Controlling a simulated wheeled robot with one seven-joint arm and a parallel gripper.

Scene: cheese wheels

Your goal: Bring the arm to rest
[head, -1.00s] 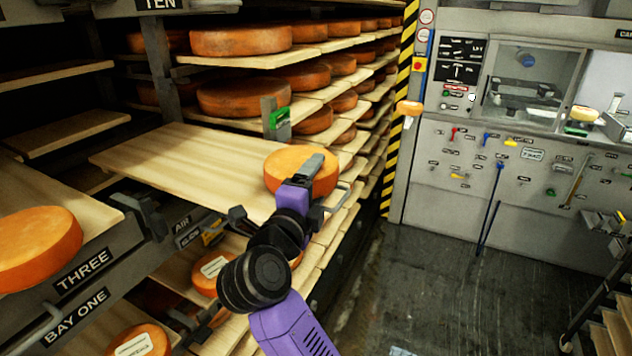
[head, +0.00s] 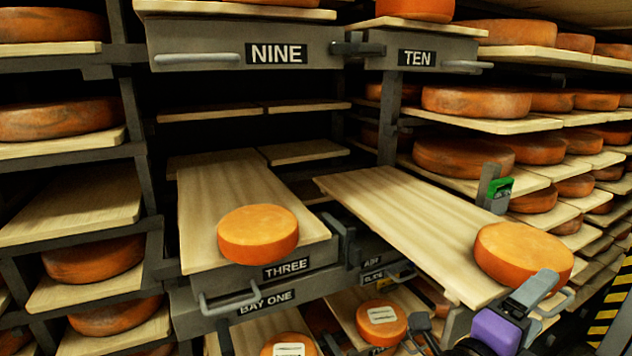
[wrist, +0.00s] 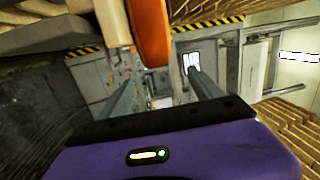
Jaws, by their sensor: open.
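My gripper (head: 540,286) is at the lower right of the head view, close to the near edge of an orange cheese wheel (head: 523,250). That wheel lies flat at the near end of a pulled-out wooden board (head: 415,215). In the wrist view, my gripper (wrist: 160,78) shows two grey fingers spread apart with nothing held between them. An orange wheel's side (wrist: 149,32) shows at the top of the wrist view. Whether the gripper touches the wheel cannot be told. Most of my arm is outside the head view.
Another orange wheel (head: 258,234) lies on the board (head: 222,188) marked THREE, to the left. Racks with wheels fill both sides. Labelled wheels sit on lower boards, one of them (head: 381,322) near my arm. A green-topped device (head: 498,195) stands behind the board.

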